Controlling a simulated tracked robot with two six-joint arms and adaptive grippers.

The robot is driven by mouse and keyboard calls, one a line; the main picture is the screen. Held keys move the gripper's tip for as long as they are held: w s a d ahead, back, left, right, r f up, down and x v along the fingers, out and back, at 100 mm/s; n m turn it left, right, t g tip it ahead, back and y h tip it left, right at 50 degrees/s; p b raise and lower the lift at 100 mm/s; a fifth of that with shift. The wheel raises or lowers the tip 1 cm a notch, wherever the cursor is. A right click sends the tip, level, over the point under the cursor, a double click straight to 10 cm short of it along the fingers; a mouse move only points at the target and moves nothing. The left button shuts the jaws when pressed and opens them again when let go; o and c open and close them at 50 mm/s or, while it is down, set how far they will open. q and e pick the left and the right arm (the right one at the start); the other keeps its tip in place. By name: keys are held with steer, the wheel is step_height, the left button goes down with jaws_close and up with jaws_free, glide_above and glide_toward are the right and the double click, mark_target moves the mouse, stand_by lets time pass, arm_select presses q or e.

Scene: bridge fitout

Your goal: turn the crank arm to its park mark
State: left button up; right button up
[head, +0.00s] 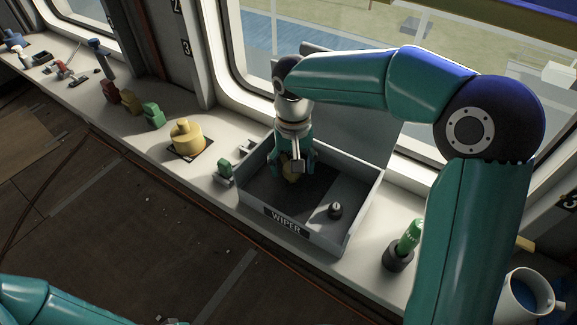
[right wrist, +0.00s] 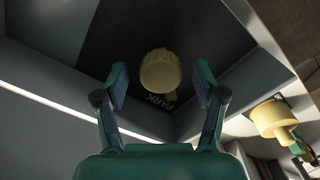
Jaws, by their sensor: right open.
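The grey open box labelled WIPER (head: 364,208) stands on the ledge under the window. Inside it, a pale yellow knob (head: 291,175), apparently the grip of the crank arm, sits over a dark panel; the arm itself is hidden. In the right wrist view the round yellow knob (right wrist: 160,70) lies between my fingers, with PARK lettering (right wrist: 158,102) just beside it. My right gripper (head: 294,168) reaches down into the box. In the right wrist view its two fingers (right wrist: 160,78) stand open on either side of the knob, with gaps visible. My left gripper is out of view.
A small dark knob (head: 335,210) sits at the box's right. A yellow stepped cylinder (head: 187,138) and green block (head: 153,115) stand left of the box. A green-handled item (head: 409,237) and a mug (head: 528,296) stand right. The window is close behind.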

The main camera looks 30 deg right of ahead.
step_height(320, 180, up, 12)
stand_by(0.6)
stand_by(0.4)
